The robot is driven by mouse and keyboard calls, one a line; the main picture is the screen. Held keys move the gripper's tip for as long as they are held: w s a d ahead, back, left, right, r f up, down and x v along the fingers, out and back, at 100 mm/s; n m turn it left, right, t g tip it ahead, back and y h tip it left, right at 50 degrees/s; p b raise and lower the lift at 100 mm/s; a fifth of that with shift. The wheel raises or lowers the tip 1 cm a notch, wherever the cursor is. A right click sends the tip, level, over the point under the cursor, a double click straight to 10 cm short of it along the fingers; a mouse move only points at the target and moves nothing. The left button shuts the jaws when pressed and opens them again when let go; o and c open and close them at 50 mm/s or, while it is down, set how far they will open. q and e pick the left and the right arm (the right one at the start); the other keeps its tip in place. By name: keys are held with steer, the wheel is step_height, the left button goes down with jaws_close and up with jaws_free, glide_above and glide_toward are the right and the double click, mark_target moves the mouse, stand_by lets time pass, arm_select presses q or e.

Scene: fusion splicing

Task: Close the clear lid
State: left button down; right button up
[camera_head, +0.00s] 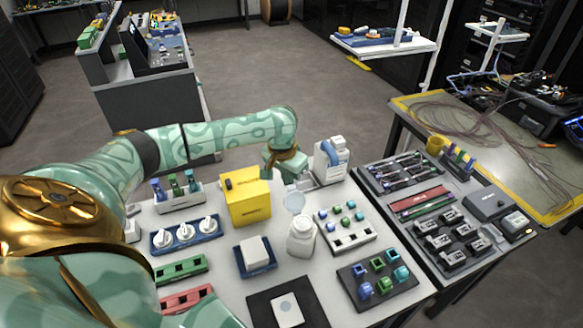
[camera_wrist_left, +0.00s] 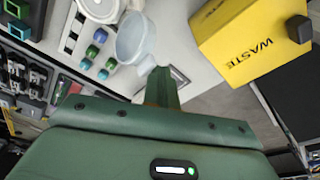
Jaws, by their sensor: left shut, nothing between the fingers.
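The clear lid (camera_head: 293,202) is a pale, see-through cap standing open at the back of the mouth of a white bottle (camera_head: 301,240). In the left wrist view the clear lid (camera_wrist_left: 137,40) is tilted up beside the round white bottle top (camera_wrist_left: 101,8). My left gripper (camera_head: 290,181) is shut and empty, pointing down just behind the lid. In the left wrist view the shut fingertips (camera_wrist_left: 162,74) are close to the lid's lower edge; I cannot tell whether they touch it. My right gripper is not in view.
A yellow waste box (camera_head: 246,197) stands left of the bottle. A white tray with coloured pegs (camera_head: 355,240) is to its right. A white dispenser (camera_head: 332,160) stands behind, and a blue dish with a white pad (camera_head: 254,256) is in front left.

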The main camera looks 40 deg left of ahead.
mark_target(294, 193)
arm_select(q)
steer(key=shift+s+d+p, duration=0.4)
steer(key=shift+d+p, duration=0.35)
steer(key=shift+p, duration=0.05)
steer(key=shift+s+d+f+p, duration=0.1)
steer(key=shift+s+d+p, duration=0.3)
steer(key=shift+d+p, duration=0.2)
steer(key=shift+s+d+f+p, duration=0.1)
steer(key=shift+s+d+p, duration=0.3)
steer(key=shift+d+p, duration=0.2)
steer(key=shift+s+d, duration=0.1)
steer(key=shift+d, duration=0.05)
steer(key=shift+f, duration=0.15)
steer(key=shift+w+p, duration=0.25)
steer(key=shift+p, duration=0.1)
steer(key=shift+r+p, duration=0.9)
steer(key=shift+r, duration=0.05)
steer(key=shift+r+p, duration=0.6)
steer(key=shift+p, duration=0.15)
steer(key=r+p, duration=0.4)
steer(key=p, duration=0.2)
steer(key=shift+a+r, duration=0.15)
steer(key=shift+a, duration=0.05)
steer(key=shift+w, duration=0.1)
